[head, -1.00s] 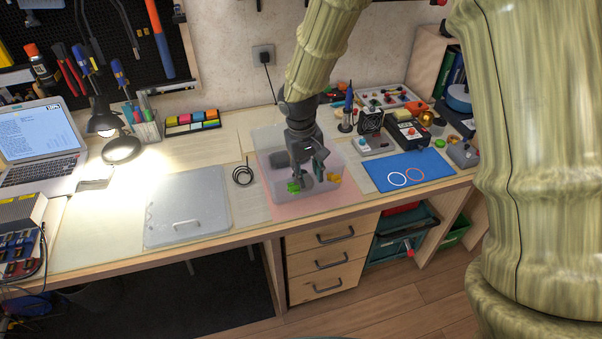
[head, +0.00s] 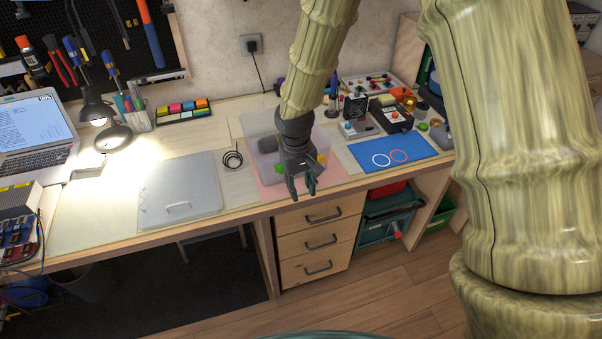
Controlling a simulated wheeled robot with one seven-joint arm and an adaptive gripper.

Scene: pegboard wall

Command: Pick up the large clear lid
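The large clear lid (head: 178,190) lies flat on the left-middle of the workbench, with a pale handle (head: 178,208) near its front edge. My gripper (head: 302,190) is to the right of the lid, apart from it, above the front edge of the bench and in front of the clear bin. It points down with its fingers spread, open and empty. The clear bin (head: 262,125) stands on a pink mat (head: 270,192), with green, yellow and dark items inside. My gripper and wrist hide part of the bin.
A black cable coil (head: 233,158) lies between lid and bin. A lit desk lamp (head: 96,108) and a laptop (head: 36,135) stand at the left. A blue mat (head: 420,148) with two rings, electronics and drawers (head: 318,241) are at the right.

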